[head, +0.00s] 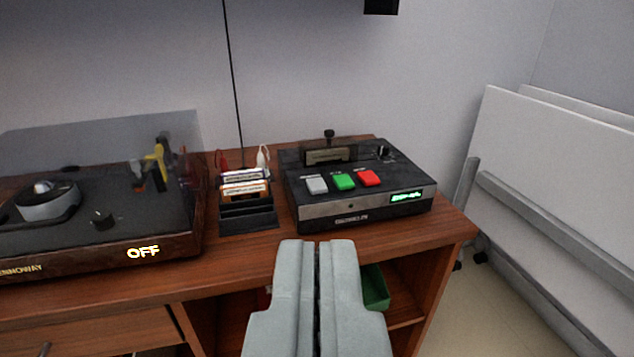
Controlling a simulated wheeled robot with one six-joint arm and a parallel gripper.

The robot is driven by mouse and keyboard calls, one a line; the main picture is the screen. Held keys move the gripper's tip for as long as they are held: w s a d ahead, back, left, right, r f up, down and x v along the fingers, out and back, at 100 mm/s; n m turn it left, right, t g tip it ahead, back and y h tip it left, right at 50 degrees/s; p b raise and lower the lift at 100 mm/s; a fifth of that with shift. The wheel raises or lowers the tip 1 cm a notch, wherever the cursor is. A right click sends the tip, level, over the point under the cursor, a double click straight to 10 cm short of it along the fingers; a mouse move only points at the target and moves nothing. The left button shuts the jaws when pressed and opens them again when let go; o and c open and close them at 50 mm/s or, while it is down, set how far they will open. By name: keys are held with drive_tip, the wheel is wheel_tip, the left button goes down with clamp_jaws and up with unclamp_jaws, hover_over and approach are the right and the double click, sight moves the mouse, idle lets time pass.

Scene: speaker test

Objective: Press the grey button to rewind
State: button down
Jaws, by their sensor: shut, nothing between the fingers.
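The grey button (316,185) is the leftmost of three buttons on top of a black tape player (361,207). A green button (344,181) sits in the middle and a red button (369,178) on the right. The player stands on the right part of a wooden cabinet and shows a small lit green display (407,196), too small to read. My gripper (317,243) is shut and empty. In the picture it lies below the player's front face, apart from the buttons.
A cassette rack (247,216) with several cassettes stands left of the player. A turntable (100,243) marked OFF, with a clear lid, is at the far left of the wooden cabinet (235,262). A green bin (375,289) sits on a shelf below. White panels (560,170) lean at the right.

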idle(0.8)
drive_tip(key=n+g, duration=0.8)
hover_over(318, 177)
drive_tip(key=s, duration=0.4)
wheel_tip(318, 177, down, 9)
drive_tip(key=shift+w+a+f, duration=0.1)
drive_tip(key=shift+w, duration=0.15)
drive_tip(key=shift+f, duration=4.35)
drive_tip(key=shift+f, duration=0.2)
drive_tip(key=shift+f, duration=0.25)
